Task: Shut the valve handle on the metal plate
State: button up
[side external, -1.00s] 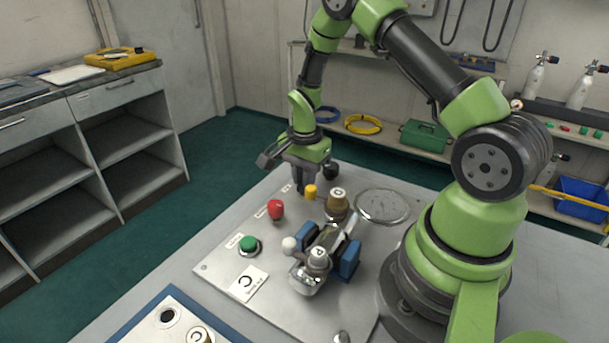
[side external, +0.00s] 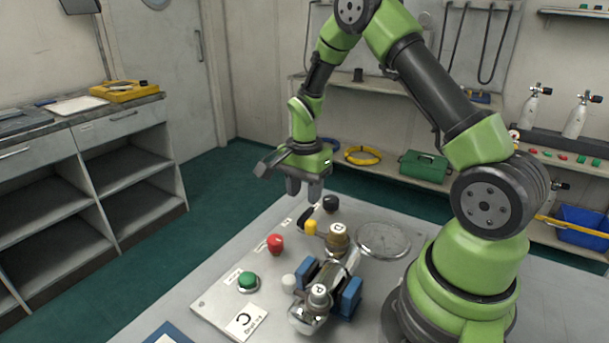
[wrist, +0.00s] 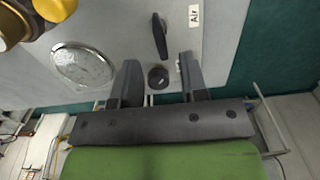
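The valve handle (side external: 306,216) is a slim black lever on the grey metal plate (side external: 217,300), beside a yellow knob. In the wrist view the handle (wrist: 159,36) stands lengthwise up the picture, beside the "Air" label. My gripper (side external: 303,190) hangs above the plate, fingers down, apart from the handle. In the wrist view my gripper (wrist: 160,72) is open and empty. A round black knob (wrist: 158,77) shows between its fingers, and the handle lies just beyond the fingertips.
A metal cylinder sits between blue clamps (side external: 350,297). Above the plate is free room.

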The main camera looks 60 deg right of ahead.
aim_at(304, 215)
jog(key=shift+r, duration=2.4)
